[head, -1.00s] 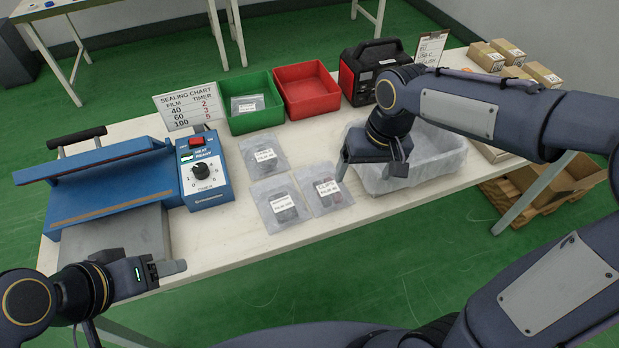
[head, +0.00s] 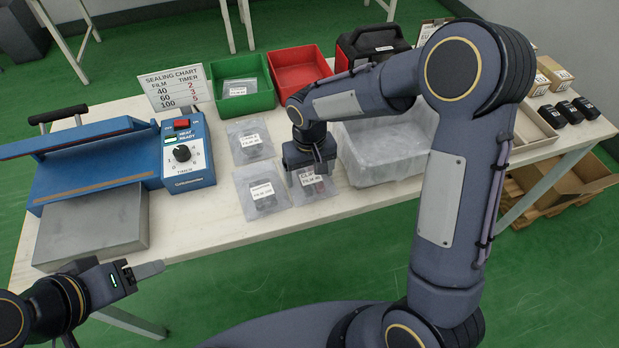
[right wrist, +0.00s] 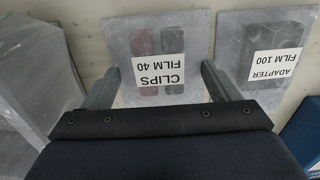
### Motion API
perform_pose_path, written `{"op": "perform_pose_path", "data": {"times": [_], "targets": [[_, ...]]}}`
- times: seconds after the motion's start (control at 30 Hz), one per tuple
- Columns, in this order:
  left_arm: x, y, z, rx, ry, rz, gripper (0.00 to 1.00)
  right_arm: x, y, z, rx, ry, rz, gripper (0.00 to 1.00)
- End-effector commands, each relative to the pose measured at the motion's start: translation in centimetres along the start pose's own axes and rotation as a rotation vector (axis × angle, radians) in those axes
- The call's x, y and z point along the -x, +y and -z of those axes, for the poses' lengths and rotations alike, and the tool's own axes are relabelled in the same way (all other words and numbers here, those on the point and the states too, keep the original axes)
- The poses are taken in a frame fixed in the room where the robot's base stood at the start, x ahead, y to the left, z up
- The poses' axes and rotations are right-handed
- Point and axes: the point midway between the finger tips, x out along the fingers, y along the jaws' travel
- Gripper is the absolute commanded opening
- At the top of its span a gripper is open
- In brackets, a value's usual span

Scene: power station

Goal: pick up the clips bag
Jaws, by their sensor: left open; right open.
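The clips bag (head: 313,187) is a clear, flat pouch with a white label, lying on the table left of the lined tray. My right gripper (head: 308,168) hangs just above it and hides part of it. In the right wrist view, the clips bag (right wrist: 155,42) shows a "CLIPS FILM 40" label with dark red and black pieces inside. The open fingers of the right gripper (right wrist: 160,70) are on either side of the label, with nothing held. I cannot tell whether they touch the bag. My left gripper (head: 150,270) is open and empty at the front left.
The adapter bag (head: 262,192) lies close beside the clips bag, with another bag (head: 250,138) behind. The lined tray (head: 385,172) stands right of them. A blue sealer (head: 186,160), green bin (head: 243,98) and red bin (head: 300,80) stand around.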

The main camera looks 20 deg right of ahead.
Motion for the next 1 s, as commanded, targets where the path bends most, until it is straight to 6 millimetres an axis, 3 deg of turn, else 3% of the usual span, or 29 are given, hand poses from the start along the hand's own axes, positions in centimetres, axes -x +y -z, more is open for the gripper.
{"op": "perform_pose_path", "data": {"times": [0.27,0.63,1.0], "targets": [[-0.01,-0.01,-0.01,0.000,0.000,0.000,0.56,-0.45,0.03,0.00,0.000,0.000,0.000,0.82],[-0.01,-0.01,-0.01,0.000,0.000,0.000,0.56,-0.41,0.02,0.01,0.000,0.001,0.000,0.35],[0.03,0.01,0.01,0.000,0.000,0.000,0.56,0.15,0.01,0.08,0.000,0.003,0.001,0.33]]}}
